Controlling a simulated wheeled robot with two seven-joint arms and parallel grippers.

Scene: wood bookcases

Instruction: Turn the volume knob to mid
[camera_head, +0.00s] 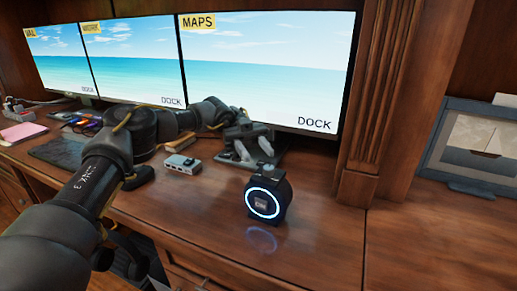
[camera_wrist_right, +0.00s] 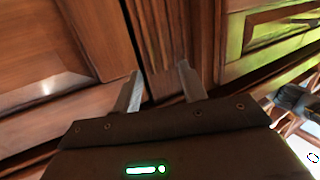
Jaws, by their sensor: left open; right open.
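A small dark round device with a glowing blue ring (camera_head: 263,203) stands upright on the wooden desk, right of centre in the head view. A grey knob-like piece (camera_head: 266,171) sits on its top; I cannot tell its turn position. My left gripper (camera_head: 254,152) reaches in from the left, open, with its fingers pointing down, behind and slightly left of the device. It looks apart from the device and holds nothing that I can see. My right gripper (camera_wrist_right: 161,88) shows in the right wrist view, open and empty, facing wooden cabinet fronts. The device is not in that view.
A small grey box (camera_head: 183,164) lies left of the device. Several monitors, including a large one (camera_head: 268,75), stand behind. The desk in front of the device is clear.

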